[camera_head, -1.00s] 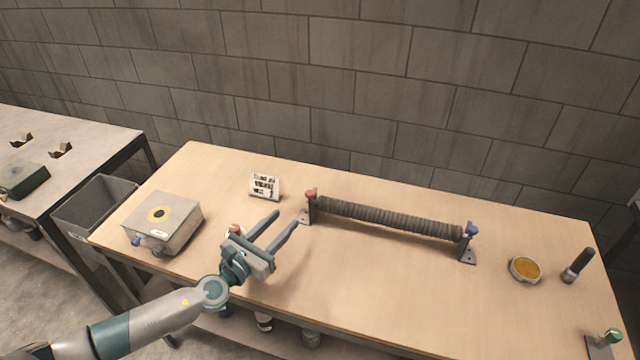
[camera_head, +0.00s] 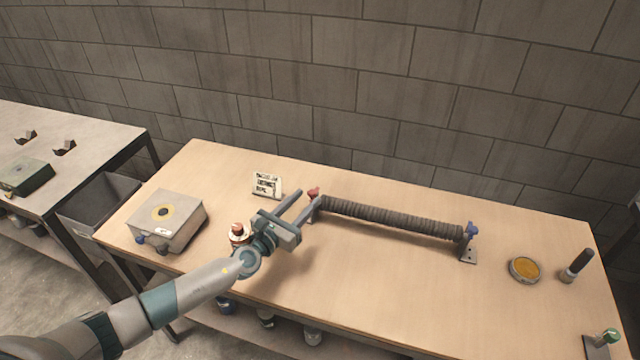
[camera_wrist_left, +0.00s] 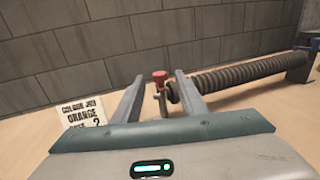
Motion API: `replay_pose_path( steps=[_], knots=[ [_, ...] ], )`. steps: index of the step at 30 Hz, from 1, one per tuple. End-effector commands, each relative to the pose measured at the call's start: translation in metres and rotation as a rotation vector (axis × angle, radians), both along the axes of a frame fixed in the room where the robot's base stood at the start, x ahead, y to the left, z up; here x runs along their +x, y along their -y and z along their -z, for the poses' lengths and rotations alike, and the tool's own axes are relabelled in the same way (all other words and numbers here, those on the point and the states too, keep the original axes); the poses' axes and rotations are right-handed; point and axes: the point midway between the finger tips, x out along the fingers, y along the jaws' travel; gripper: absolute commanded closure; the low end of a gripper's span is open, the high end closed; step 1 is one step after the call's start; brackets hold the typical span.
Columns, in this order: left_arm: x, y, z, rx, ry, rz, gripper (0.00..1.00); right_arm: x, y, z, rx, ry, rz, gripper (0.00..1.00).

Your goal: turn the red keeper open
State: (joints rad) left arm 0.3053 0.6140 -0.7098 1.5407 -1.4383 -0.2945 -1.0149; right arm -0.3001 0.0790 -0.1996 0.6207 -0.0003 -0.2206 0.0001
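The red keeper (camera_head: 313,191) sits on top of the left bracket that holds the dark ribbed mesh tube (camera_head: 390,217). In the left wrist view the red keeper (camera_wrist_left: 160,77) shows between my fingers, beyond their tips, with the tube (camera_wrist_left: 235,77) running off to the right. The blue keeper (camera_head: 472,229) is on the right bracket. My left gripper (camera_head: 309,201) is open and empty, its fingertips close to the left bracket. I cannot tell whether a finger touches the bracket. My right gripper is not in view.
A printed card (camera_head: 267,186) stands behind my left gripper. A grey box (camera_head: 168,222) is at the left, with a small copper-topped item (camera_head: 238,232) beside my wrist. An amber dish (camera_head: 525,269) and dark cylinder (camera_head: 577,265) are at the right. The table front is clear.

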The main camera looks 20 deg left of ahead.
Motion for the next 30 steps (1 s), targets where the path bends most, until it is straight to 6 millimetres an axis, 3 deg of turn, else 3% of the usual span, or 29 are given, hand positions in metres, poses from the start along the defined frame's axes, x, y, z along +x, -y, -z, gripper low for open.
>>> replay_pose_path(
  steps=[6,12,18,28,30],
  knots=[
    [0.039,0.012,0.000,0.000,0.002,-0.001,0.62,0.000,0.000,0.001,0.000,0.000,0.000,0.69],
    [0.065,0.020,0.001,0.001,0.001,-0.001,0.62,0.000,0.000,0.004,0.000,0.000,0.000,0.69],
    [0.077,0.023,0.000,0.001,0.000,-0.001,0.62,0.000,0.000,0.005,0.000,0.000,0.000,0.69],
    [0.078,0.023,0.000,0.000,0.000,-0.001,0.62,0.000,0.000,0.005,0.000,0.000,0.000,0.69],
    [0.078,0.024,0.000,0.000,0.000,-0.001,0.76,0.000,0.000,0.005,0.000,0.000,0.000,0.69]
  ],
)
